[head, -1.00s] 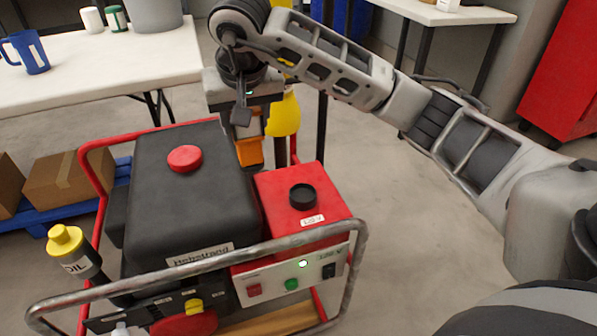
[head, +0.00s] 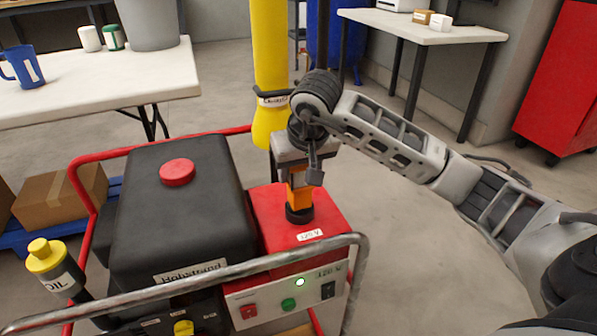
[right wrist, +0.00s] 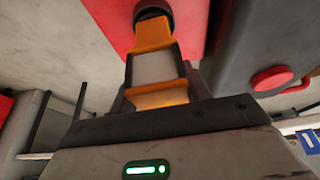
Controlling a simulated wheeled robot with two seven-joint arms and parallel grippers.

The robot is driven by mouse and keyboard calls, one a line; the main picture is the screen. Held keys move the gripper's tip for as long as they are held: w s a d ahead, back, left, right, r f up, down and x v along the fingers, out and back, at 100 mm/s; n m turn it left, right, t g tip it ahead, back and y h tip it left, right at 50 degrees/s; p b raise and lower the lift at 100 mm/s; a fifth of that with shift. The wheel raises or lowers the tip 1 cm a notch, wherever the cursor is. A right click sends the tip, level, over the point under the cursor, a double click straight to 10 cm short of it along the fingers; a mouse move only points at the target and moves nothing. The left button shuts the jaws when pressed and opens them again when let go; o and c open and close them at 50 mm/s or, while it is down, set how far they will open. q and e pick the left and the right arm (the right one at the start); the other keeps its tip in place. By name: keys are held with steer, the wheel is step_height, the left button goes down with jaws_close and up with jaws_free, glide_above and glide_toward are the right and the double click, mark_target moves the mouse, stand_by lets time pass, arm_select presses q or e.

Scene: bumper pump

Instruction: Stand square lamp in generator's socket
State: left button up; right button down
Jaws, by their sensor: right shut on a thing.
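The square lamp (head: 299,197), orange with a pale panel, is held upright in my right gripper (head: 304,174). In the right wrist view the lamp (right wrist: 155,66) sits between the closed fingers (right wrist: 160,95). The generator (head: 170,205) is a black body with a red box (head: 325,217) on its right. The round black socket (head: 299,215) is on top of that box, and the lamp's lower end is right at it. The wrist view shows the lamp's end against the socket (right wrist: 152,9); I cannot tell how far it is inside. My left gripper is not in view.
A metal rail (head: 250,262) runs along the generator's front, and red tubing (head: 80,190) along its left and back. A yellow post (head: 270,70) stands close behind. A white table (head: 110,85) is at the back left. Clear floor lies to the right.

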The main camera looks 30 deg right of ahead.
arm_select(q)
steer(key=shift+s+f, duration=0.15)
arm_select(e)
steer(key=c, duration=0.7)
jaws_free()
steer(key=shift+f, duration=0.1)
steer(key=shift+r, duration=0.3)
arm_select(q)
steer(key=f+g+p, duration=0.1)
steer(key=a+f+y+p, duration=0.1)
steer(key=p, duration=0.1)
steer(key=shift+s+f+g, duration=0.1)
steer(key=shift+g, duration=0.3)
arm_select(e)
steer(key=v, duration=1.1)
steer(key=shift+s+r, duration=0.2)
steer(key=shift+r, duration=0.15)
